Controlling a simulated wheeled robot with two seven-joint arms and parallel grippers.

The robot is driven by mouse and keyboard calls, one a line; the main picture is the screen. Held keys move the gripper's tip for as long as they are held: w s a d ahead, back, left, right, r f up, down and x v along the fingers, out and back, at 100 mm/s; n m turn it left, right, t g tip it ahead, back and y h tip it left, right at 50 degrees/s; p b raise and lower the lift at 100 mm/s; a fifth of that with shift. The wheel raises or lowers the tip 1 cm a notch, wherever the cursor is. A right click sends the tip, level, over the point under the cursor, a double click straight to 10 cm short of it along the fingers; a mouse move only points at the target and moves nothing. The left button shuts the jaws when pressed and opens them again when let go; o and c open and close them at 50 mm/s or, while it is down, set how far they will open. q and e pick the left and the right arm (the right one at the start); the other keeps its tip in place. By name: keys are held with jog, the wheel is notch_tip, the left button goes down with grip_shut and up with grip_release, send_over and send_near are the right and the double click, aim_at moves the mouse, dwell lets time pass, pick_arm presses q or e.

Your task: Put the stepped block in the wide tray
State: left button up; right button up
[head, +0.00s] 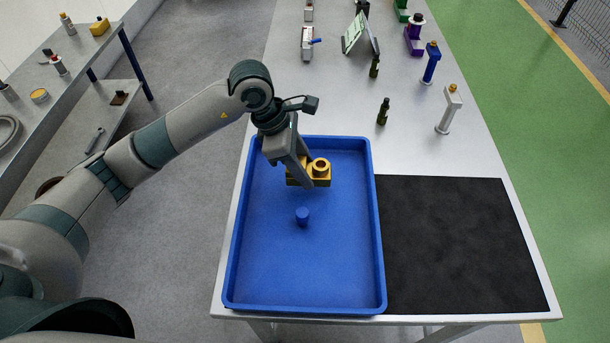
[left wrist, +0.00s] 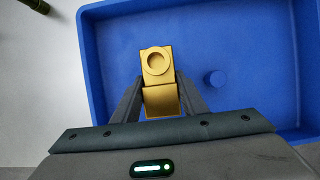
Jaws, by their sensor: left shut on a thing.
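The stepped block is yellow with a round ring on top (head: 320,170). It also shows in the left wrist view (left wrist: 156,66), between the two fingers. My left gripper (head: 299,180) is shut on the block, over the far part of the wide tray. The wide tray (head: 300,270) is blue and lies on the table; its floor and wall also show in the left wrist view (left wrist: 262,50). I cannot tell whether the block touches the tray floor. My right gripper is not in view.
A small blue cylinder (head: 302,216) stands in the tray, near the block. A black mat (head: 455,245) lies right of the tray. The tray's near half is clear.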

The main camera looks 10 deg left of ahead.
pick_arm(q)
jog(key=shift+f+p, duration=0.9)
jog(key=shift+f, duration=1.05)
jog(key=shift+f, duration=0.2)
jog(key=o, duration=1.3)
jog(key=shift+r, duration=0.1)
